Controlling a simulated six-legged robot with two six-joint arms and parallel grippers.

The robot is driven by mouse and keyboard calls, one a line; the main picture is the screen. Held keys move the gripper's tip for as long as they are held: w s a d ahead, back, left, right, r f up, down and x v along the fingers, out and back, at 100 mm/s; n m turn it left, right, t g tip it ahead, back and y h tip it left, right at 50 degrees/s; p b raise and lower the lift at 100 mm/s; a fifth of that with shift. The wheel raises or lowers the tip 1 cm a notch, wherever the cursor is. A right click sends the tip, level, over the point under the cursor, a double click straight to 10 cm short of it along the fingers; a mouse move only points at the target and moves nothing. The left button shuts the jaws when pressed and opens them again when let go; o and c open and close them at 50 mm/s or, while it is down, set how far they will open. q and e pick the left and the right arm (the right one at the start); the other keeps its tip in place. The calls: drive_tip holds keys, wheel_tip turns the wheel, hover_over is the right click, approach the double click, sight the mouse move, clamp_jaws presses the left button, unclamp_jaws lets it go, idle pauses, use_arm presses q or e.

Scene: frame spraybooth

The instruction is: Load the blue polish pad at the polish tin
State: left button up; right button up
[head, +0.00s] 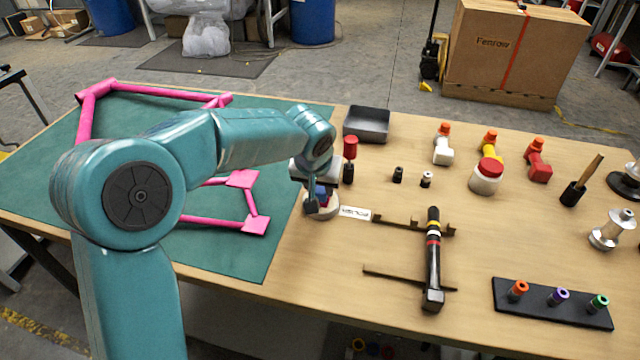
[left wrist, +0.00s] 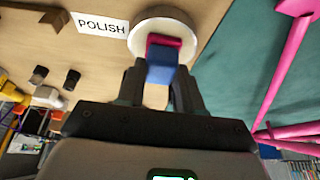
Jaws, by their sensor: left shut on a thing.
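The blue polish pad (left wrist: 160,70) is a blue block with a dark pink end, held between the fingers of my left gripper (left wrist: 160,85). In the head view, my left gripper (head: 317,200) points down at the polish tin, with a bit of the blue pad (head: 321,191) showing. The polish tin (head: 330,211) is round and white; it also shows in the left wrist view (left wrist: 143,38). The pad's pink end overlaps the tin's opening in the left wrist view. I cannot tell whether it touches the polish. The gripper hides part of the tin. My right gripper is not in view.
A white POLISH label (head: 355,213) lies right of the tin. A pink frame (head: 255,224) lies on the green mat (head: 240,262) at left. A dark tray (head: 367,124) and red-topped item (head: 350,148) stand behind. A black cylinder (head: 433,265) rests on brackets at right.

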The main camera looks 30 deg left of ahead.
sight(320, 190)
use_arm(q)
drive_tip(key=shift+r+p, duration=2.5)
drive_tip(key=shift+r, duration=1.05)
drive_tip(key=shift+f, duration=0.1)
drive_tip(key=shift+s, duration=0.1)
